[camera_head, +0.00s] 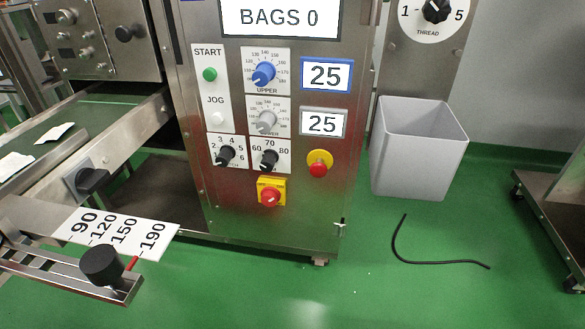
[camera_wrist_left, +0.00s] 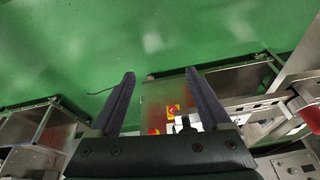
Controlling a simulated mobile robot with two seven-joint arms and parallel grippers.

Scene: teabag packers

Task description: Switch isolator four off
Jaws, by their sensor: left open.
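A red rotary isolator knob on a yellow plate (camera_head: 270,192) sits low on the front of the steel cabinet. I can read no number on it, and its handle position is too small to tell. In the left wrist view a small red and yellow switch (camera_wrist_left: 173,109) shows between my fingers, seen at a steep angle. My left gripper (camera_wrist_left: 160,74) is open with nothing between its fingertips, and it appears apart from the panel. Neither gripper shows in the head view.
A red mushroom button with a yellow collar (camera_head: 319,163) is right of and above the isolator. Black selector knobs (camera_head: 226,156) are above it. A conveyor guide with a black knob (camera_head: 101,265) juts out at left. A grey bin (camera_head: 421,150) stands right; green floor in front is mostly clear.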

